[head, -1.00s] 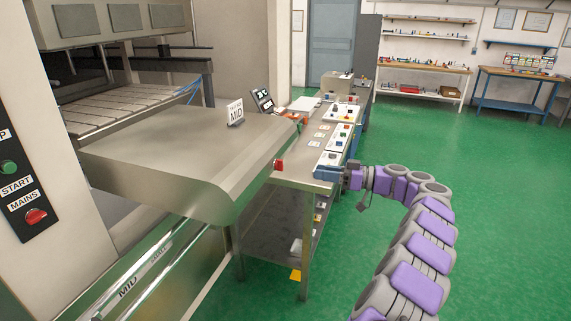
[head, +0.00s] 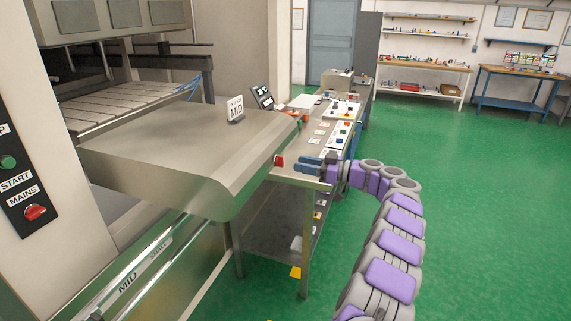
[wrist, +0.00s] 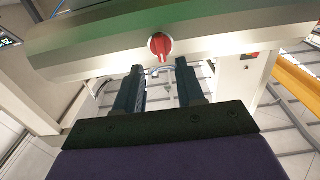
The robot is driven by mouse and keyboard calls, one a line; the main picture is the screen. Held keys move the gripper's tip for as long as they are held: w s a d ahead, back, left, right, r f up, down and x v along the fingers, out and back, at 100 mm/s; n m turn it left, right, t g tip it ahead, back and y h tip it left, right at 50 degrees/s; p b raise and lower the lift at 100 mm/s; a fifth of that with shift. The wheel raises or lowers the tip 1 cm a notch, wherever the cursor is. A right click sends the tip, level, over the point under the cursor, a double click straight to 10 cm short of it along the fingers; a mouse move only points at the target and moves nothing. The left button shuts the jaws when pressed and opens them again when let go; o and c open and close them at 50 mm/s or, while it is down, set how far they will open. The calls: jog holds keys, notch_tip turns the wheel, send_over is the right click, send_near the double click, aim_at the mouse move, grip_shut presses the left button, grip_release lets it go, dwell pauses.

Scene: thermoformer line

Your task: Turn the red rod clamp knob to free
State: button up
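The red rod clamp knob (head: 279,160) sits on the right end face of the large metal machine platen (head: 180,150). In the wrist view the red knob (wrist: 160,45) shows at upper centre, with its grip bar roughly upright on a pale round base. My gripper (head: 300,164) points left toward the knob in the head view, just to its right. In the wrist view my gripper (wrist: 158,75) has its two dark fingers apart, with the knob beyond the fingertips and between their lines. No contact shows, and nothing is held.
A steel workbench (head: 306,187) with small control boxes and labels runs behind and below my gripper. A panel with a red MAINS knob (head: 35,212) is at far left. Green floor is clear on the right.

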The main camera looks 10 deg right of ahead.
aim_at(280, 161)
jog(key=x, duration=0.6)
jog(key=shift+a, duration=0.2)
jog(key=shift+w, duration=0.1)
jog(key=shift+c, duration=0.4)
grip_shut()
